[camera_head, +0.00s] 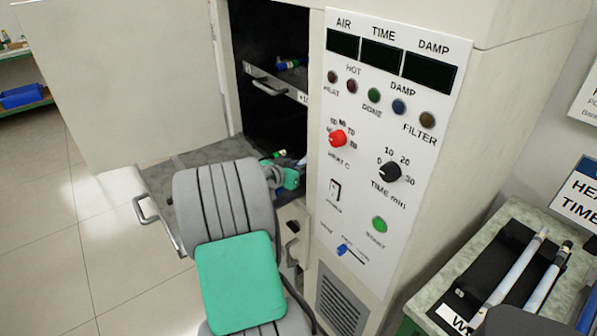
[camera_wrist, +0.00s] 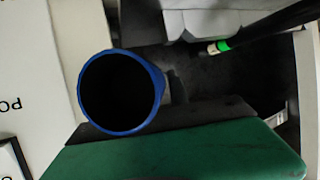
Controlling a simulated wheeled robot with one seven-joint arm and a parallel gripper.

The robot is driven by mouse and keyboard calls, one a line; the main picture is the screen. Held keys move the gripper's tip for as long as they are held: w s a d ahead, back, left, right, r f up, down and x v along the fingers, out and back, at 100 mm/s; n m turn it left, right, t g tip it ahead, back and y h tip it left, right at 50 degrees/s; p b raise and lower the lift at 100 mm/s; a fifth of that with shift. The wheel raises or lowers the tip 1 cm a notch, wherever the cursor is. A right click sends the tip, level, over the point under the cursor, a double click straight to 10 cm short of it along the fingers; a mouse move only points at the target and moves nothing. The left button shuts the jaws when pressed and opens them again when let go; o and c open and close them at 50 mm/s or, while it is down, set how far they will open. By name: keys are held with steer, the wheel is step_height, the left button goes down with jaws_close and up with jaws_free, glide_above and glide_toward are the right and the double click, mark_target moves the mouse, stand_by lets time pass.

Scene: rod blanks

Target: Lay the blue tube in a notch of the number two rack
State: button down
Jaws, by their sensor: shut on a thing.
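A tube with a blue rim and a dark hollow end (camera_wrist: 164,92) fills the left of the wrist view, seen nearly end-on. My gripper (camera_head: 290,178) is shut on it, and its green finger shows below the tube in the wrist view. In the head view my gripper is at the open cabinet's lower level, and the tube is mostly hidden there. I cannot tell which rack is number two.
The cabinet door (camera_head: 95,80) stands open at left. A shelf (camera_head: 270,84) inside carries a blue piece (camera_head: 289,64). The control panel (camera_head: 385,150) is close on the right. A black rack (camera_head: 505,262) with pale rods stands on a bench at lower right.

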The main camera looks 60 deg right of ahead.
steer(key=shift+d, duration=0.55)
steer(key=shift+d+f, duration=0.1)
steer(key=shift+f, duration=0.15)
step_height(320, 180, down, 3)
steer(key=shift+p, duration=0.3)
steer(key=shift+f+b, duration=0.35)
steer(key=shift+b, duration=0.2)
steer(key=shift+f+b, duration=0.3)
steer(key=shift+b, duration=0.05)
steer(key=shift+s, duration=0.1)
